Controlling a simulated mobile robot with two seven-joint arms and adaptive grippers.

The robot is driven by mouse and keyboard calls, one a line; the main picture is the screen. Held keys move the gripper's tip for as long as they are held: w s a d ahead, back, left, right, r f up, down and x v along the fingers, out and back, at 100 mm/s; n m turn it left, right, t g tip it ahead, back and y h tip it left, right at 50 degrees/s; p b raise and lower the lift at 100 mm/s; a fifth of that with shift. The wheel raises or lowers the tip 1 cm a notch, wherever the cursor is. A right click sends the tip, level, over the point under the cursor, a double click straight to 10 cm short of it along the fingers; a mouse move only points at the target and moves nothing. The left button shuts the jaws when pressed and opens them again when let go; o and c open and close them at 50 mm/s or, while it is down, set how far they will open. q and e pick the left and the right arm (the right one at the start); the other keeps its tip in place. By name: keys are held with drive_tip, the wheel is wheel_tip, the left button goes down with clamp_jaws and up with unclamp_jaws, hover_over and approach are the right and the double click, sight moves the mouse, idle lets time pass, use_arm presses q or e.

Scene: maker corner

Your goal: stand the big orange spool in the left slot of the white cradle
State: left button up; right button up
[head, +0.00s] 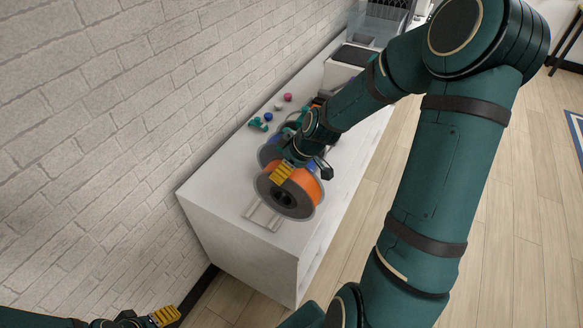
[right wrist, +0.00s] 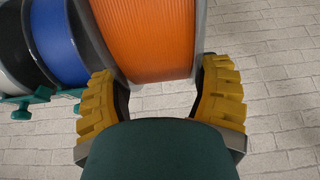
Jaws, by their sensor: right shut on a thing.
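The big orange spool (head: 306,184) has grey flanges and is upright on its rim near the front end of the white cabinet. My right gripper (head: 283,173) is shut on it from above; in the right wrist view the yellow fingers lie against both flanges, with the orange winding (right wrist: 152,40) between them. The white cradle (head: 263,217) shows just left of and below the spool; the rest of it is hidden, and I cannot tell whether the spool touches it. My left gripper (head: 165,316) is low at the lower left, away from the cabinet; its opening is unclear.
A blue spool (right wrist: 58,45) and dark spools stand close behind the orange one. Small teal (head: 258,124), blue (head: 268,117) and pink (head: 288,97) items lie farther back. A brick wall (head: 120,110) borders the cabinet top (head: 215,185) on the left.

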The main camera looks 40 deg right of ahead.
sight(263, 167)
drive_tip(key=shift+w+a+r+p, duration=0.1)
drive_tip(key=shift+w+a+p, duration=0.15)
drive_tip(key=shift+w, duration=0.3)
drive_tip(key=shift+w+a+r+p, duration=0.1)
drive_tip(key=shift+w+a, duration=0.1)
drive_tip(key=shift+w, duration=0.35)
drive_tip(key=shift+w+a+p, duration=0.35)
drive_tip(key=shift+w+p, duration=0.1)
drive_tip(key=shift+w, duration=0.4)
drive_tip(key=shift+w+a+p, duration=0.35)
drive_tip(key=shift+w+p, duration=0.1)
drive_tip(key=shift+w, duration=0.35)
drive_tip(key=shift+w+a+p, duration=0.35)
drive_tip(key=shift+w+p, duration=0.1)
drive_tip(key=shift+w, duration=0.4)
drive_tip(key=shift+f+b, duration=1.6)
drive_tip(key=shift+b, duration=0.2)
drive_tip(key=o, duration=1.3)
drive_tip(key=shift+s, duration=0.1)
drive_tip(key=shift+s+f, duration=0.1)
drive_tip(key=shift+f, duration=0.05)
drive_tip(key=v, duration=1.2)
